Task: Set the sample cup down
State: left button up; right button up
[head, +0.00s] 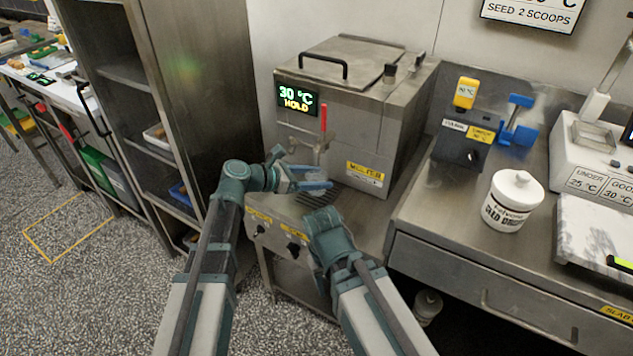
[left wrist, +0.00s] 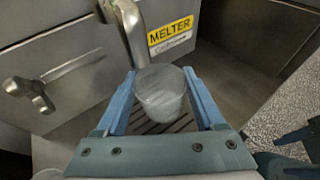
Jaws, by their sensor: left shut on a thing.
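The sample cup (left wrist: 160,92) is a small clear, whitish cup. In the left wrist view it stands upright between the two blue fingers of my left gripper (left wrist: 163,100), which is shut on it. The cup is below the metal spout (left wrist: 127,30) of the melter (head: 345,110) and above the slotted drip grate (left wrist: 150,127). I cannot tell whether its base touches the grate. In the head view my left gripper (head: 312,182) is at the melter's front, and its fingers mostly hide the cup. My right arm ends in the lower middle, with no fingers visible.
The melter display (head: 297,98) reads 30 °C HOLD, and a red-handled tap (head: 323,125) is above my left gripper. On the right counter are a white tub (head: 513,200), a dark box with a yellow device (head: 465,92), and a marble slab (head: 595,232). A steel shelf rack (head: 150,100) stands left.

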pick_arm(q)
jog(key=shift+w+d+f, duration=0.1)
jog(key=shift+w, duration=0.95)
jog(key=shift+s+f, duration=0.1)
jog(key=shift+f, duration=0.05)
notch_tip(320, 180, down, 3)
jog(key=b, duration=0.3)
jog(key=shift+f+b, duration=0.2)
jog(key=shift+b, duration=0.2)
jog(key=shift+r, duration=0.1)
jog(key=o, duration=1.3)
